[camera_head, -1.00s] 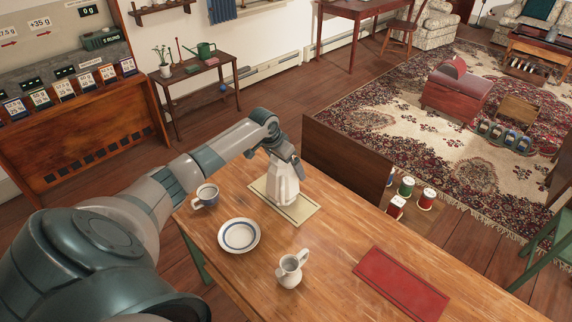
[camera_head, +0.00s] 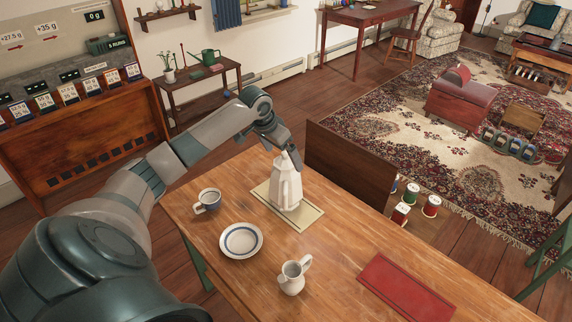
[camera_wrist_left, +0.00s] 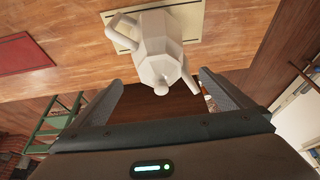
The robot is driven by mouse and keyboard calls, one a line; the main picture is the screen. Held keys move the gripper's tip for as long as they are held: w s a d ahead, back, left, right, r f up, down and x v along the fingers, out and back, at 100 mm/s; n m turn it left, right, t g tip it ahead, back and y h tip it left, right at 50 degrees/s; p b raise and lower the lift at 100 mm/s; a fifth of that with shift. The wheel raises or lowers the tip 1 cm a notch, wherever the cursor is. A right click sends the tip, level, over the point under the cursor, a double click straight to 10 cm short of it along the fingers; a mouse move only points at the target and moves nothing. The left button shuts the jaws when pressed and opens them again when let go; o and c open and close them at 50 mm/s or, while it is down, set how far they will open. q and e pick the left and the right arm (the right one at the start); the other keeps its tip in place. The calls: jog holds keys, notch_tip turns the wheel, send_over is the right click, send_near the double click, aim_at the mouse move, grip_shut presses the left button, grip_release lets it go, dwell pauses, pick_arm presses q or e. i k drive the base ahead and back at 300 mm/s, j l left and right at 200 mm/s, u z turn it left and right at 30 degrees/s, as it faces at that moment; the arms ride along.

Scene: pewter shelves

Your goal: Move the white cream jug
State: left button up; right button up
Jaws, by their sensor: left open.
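The white cream jug (camera_head: 291,279) stands upright on the wooden table near its front, to the right of a blue-rimmed plate, with its handle toward the back right. Nothing holds it. My left gripper (camera_head: 287,150) is open and empty, at the top of a white faceted coffee pot (camera_head: 285,188), well behind the jug. In the left wrist view the pot (camera_wrist_left: 158,45) shows beyond and between the open fingers (camera_wrist_left: 163,92), apart from them. The jug does not show there. My right gripper is not in view.
The pot stands on a cream mat (camera_head: 309,216). A cup (camera_head: 207,202) and the blue-rimmed plate (camera_head: 241,240) are left of the jug. A red mat (camera_head: 404,290) lies to the right. Spools (camera_head: 431,206) stand past a brown panel (camera_head: 348,165). Table between jug and red mat is clear.

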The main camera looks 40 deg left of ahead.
aim_at(291, 281)
jog(key=u, duration=1.15)
